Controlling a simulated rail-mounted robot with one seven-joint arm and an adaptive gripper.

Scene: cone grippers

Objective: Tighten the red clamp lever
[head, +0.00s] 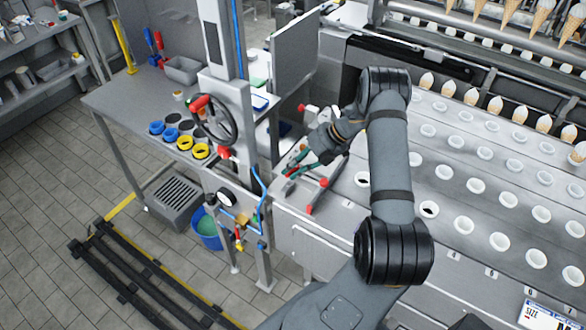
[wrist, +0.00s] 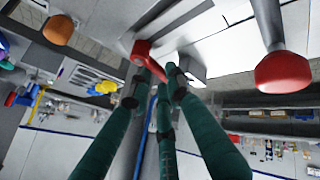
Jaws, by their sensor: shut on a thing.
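The red clamp lever (wrist: 143,53) is in the upper middle of the wrist view, with its lower end between my fingertips. My gripper (wrist: 155,84) has dark green fingers that come together around that end, so it is shut on the lever. In the head view my gripper (head: 296,164) reaches down and left beside the machine's grey end column. There the lever is mostly hidden by the fingers, and its exact angle cannot be told.
A red knob (wrist: 283,72) on a metal rod is close at the right in the wrist view; an orange knob (wrist: 58,30) is at upper left. In the head view a handwheel (head: 214,120) stands left of my gripper, and the perforated cone plate (head: 460,165) lies right.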

